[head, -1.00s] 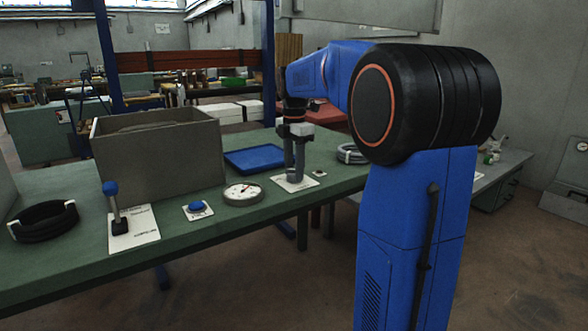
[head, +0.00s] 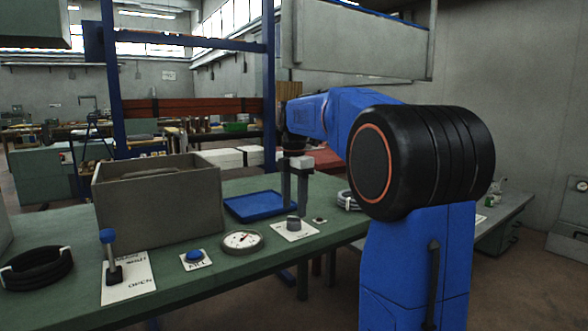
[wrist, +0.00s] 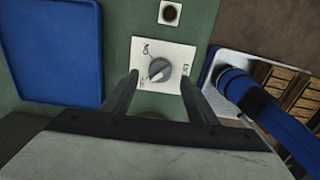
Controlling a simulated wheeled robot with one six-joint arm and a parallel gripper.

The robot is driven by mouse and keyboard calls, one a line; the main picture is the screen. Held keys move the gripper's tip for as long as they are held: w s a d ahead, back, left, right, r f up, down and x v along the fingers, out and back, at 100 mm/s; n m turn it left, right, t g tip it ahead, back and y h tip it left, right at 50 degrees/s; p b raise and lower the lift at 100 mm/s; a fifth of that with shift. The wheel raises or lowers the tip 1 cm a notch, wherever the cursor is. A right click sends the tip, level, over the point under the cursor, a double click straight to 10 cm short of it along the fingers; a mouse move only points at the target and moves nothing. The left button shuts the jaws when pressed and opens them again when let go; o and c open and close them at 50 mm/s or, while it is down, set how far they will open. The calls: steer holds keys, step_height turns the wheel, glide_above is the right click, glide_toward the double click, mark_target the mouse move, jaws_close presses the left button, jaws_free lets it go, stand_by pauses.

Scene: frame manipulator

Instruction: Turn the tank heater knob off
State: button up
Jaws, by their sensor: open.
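The heater knob (head: 293,223) is a round grey dial on a white label plate (head: 303,233) on the green bench. In the wrist view the knob (wrist: 159,69) has a light mark on its lower left side. "ON" is printed above left of it, and partly hidden lettering is at the right. My gripper (head: 294,203) is open, pointing down above the knob. In the wrist view its two fingers stand on either side of the knob, apart from it, with nothing held.
A blue tray (head: 262,218) lies left of the knob, and a small round indicator (head: 320,220) sits beside the plate. A gauge (head: 242,240), blue button (head: 194,256), blue-topped lever (head: 110,258), grey box (head: 158,222) and black coil (head: 37,270) stand further left.

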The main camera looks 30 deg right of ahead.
mark_target(294, 217)
step_height(294, 217, up, 13)
steer(key=shift+r, duration=0.15)
stand_by(0.7)
